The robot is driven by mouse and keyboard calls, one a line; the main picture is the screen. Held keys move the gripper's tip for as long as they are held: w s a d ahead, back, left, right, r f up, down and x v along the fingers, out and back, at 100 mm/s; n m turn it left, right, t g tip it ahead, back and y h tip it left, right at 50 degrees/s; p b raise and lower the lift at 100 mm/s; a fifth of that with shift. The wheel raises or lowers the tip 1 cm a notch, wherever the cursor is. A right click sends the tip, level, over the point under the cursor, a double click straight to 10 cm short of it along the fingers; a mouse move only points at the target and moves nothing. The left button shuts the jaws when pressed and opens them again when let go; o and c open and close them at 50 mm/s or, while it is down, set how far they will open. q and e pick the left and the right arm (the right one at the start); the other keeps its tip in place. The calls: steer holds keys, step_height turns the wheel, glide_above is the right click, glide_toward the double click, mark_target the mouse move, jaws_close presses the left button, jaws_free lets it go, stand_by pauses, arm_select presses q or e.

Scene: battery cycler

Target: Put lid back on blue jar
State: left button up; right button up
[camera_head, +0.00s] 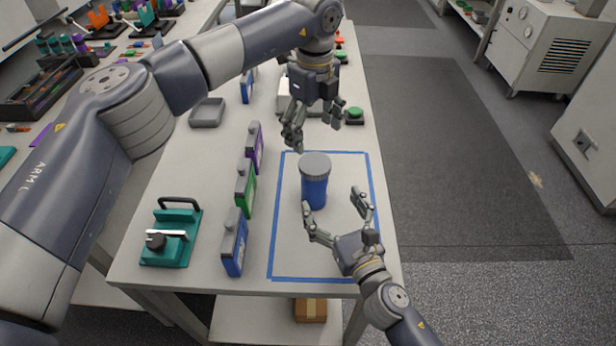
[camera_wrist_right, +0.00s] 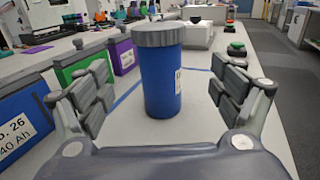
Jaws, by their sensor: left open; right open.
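The blue jar (camera_head: 314,190) stands upright inside the blue taped rectangle on the table. The grey lid (camera_head: 315,163) sits on top of the jar; whether it is fastened I cannot tell. In the right wrist view the jar (camera_wrist_right: 162,85) and its lid (camera_wrist_right: 160,34) stand straight ahead between the fingers. My left gripper (camera_head: 322,135) is open and empty, above and behind the jar. My right gripper (camera_head: 338,212) is open, low in front of the jar, with its fingers pointing at it and apart from it.
Blue (camera_head: 234,243), green (camera_head: 245,188) and purple (camera_head: 255,147) battery cells stand in a row left of the taped area. A teal fixture (camera_head: 172,235) with a black handle is at front left. A grey tray (camera_head: 207,112) and a green button (camera_head: 354,114) lie farther back.

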mark_target(320, 183)
arm_select(q)
steer(key=shift+s+d+r, duration=0.2)
steer(key=shift+s+d, duration=0.1)
steer(key=shift+s, duration=0.2)
steer(key=shift+s+d+r, duration=0.2)
steer(key=shift+s+d, duration=0.05)
steer(key=shift+s, duration=0.2)
steer(key=shift+s+a, duration=0.1)
steer(key=shift+w+a+f, duration=0.35)
steer(key=shift+w, duration=0.25)
arm_select(e)
steer(key=shift+x, duration=1)
arm_select(q)
steer(key=shift+d, duration=0.1)
arm_select(e)
steer(key=x, duration=0.8)
steer(key=shift+r, duration=0.1)
arm_select(q)
steer(key=shift+s+r, duration=0.1)
arm_select(e)
steer(key=shift+s, duration=0.1)
steer(key=shift+r, duration=0.1)
steer(key=shift+c, duration=0.2)
jaws_close()
arm_select(q)
steer(key=n, duration=0.3)
steer(key=shift+n, duration=0.4)
steer(key=n, duration=0.5)
steer(key=shift+r, duration=0.1)
